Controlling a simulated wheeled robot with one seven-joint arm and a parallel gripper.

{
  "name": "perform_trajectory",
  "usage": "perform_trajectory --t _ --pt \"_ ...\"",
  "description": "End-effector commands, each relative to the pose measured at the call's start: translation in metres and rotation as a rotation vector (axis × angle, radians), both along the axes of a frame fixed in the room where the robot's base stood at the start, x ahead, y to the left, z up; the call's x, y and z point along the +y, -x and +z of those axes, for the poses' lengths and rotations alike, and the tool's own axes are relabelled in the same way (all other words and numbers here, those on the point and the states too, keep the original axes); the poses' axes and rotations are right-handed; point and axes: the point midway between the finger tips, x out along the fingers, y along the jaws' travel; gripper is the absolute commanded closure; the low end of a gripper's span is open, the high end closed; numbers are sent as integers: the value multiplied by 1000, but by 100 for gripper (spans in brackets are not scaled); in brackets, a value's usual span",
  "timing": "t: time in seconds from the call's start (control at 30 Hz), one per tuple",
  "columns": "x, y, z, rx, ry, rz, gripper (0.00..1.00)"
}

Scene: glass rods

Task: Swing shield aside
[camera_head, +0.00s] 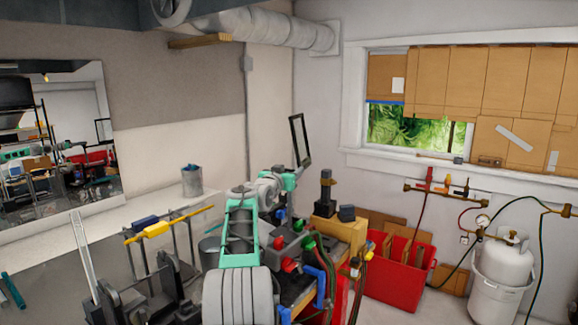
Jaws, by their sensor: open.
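The shield (292,136) looks like a dark-framed clear panel, standing upright and slightly tilted near the middle of the view, in front of the pale wall. My arm, mint green and grey, reaches up from the bottom centre toward the panel's lower edge. My gripper (299,171) is small in view, just below the panel's lower edge. It is open. I cannot tell whether it touches the frame, and its fingers are hard to make out.
A bench with red and green knobs and hoses (290,255) lies right of my arm. A red bin (402,280) and a white gas cylinder (502,265) stand at the right. A yellow rod (160,228) on a stand and a grey cup (192,182) are at the left.

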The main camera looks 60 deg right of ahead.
Motion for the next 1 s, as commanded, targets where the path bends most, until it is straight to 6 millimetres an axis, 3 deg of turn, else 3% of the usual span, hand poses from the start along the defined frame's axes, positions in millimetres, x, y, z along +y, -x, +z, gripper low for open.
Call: perform_trajectory --t 0.3,1.0 --pt "-3 -1 -1 0 0 1 45" --pt "-3 -1 -1 0 0 1 100"
